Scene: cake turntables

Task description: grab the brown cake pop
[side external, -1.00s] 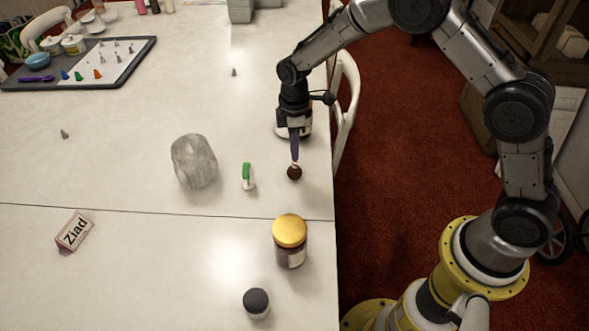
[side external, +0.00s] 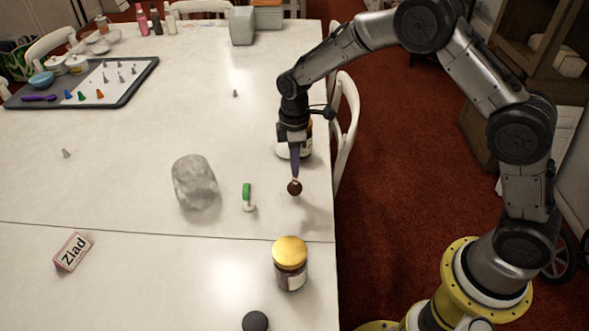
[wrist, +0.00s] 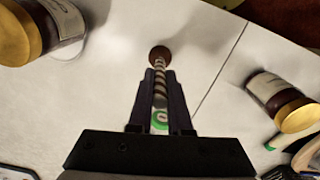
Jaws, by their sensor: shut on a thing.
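The brown cake pop (side external: 294,188) has a round dark brown head and a striped stick. In the wrist view its head (wrist: 160,54) sticks out past the fingertips, and its striped stick lies between the fingers. My gripper (side external: 295,172) points down over the right side of the white table and is shut on the stick. In the wrist view the two fingers (wrist: 160,85) lie along both sides of the stick. The head hangs at the lower end; I cannot tell its exact height over the table.
A gold-lidded jar (side external: 290,264) stands nearer the camera, and another jar (side external: 302,141) is behind my gripper. A green-and-white item (side external: 248,197) and a clear grey container (side external: 195,182) are to the left. The table's right edge is close. A name card (side external: 72,251) lies far left.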

